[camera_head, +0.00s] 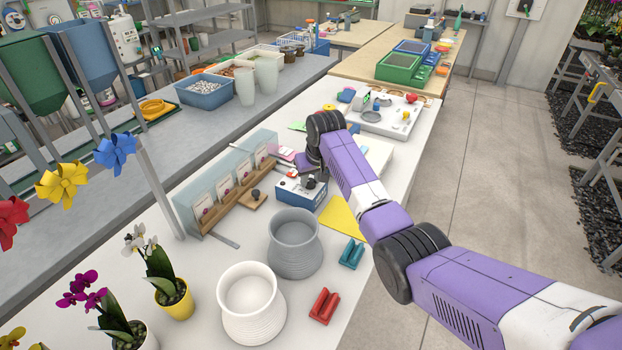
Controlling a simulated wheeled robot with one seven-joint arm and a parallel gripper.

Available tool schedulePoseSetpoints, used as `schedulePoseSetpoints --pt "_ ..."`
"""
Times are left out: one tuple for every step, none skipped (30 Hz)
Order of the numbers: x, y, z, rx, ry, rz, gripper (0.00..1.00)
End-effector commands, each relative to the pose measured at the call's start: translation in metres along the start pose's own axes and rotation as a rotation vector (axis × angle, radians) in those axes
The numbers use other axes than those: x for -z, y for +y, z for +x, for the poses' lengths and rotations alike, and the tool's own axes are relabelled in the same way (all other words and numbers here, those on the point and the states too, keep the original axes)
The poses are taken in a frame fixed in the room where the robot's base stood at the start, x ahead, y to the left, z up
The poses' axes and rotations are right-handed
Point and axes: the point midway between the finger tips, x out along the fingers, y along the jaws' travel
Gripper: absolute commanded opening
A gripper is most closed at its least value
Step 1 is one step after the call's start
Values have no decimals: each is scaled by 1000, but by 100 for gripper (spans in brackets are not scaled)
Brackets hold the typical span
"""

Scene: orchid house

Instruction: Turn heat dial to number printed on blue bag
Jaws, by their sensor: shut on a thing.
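A small white-and-blue control box (290,192) stands on the white bench in the middle of the view, with dark knobs on its top. My gripper (313,175) points down over the box's right part and is shut on a dark knob there, which I take to be the heat dial (310,183). My wrist and fingers partly cover the knob, and its scale is too small to read. No blue bag with a number can be made out.
A glass-fronted stand with several labelled packets (224,186) is left of the box. A grey pot (295,243), a white pot (251,303) and orchids are in front. A yellow sheet (343,215), a teal holder (351,254) and a red holder (324,306) lie near the bench's right edge.

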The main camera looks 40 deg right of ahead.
Motion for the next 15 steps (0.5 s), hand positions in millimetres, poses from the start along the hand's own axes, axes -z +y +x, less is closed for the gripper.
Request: schedulePoseSetpoints --pt "0 0 0 0 1 -1 0" --pt "0 0 0 0 1 -1 31" --pt "0 0 0 0 1 -1 39" --pt "0 0 0 0 1 -1 45" --pt "0 0 0 0 1 -1 50" --pt "0 0 0 0 1 -1 50" --pt "0 0 0 0 1 -1 50" --pt "0 0 0 0 1 -1 50" --pt "0 0 0 0 1 -1 50" --pt "0 0 0 0 1 -1 50" --pt "0 0 0 0 1 -1 50" --pt "0 0 0 0 1 -1 50" --pt "0 0 0 0 1 -1 50" --pt "0 0 0 0 1 -1 50" --pt "0 0 -2 0 1 -1 50"
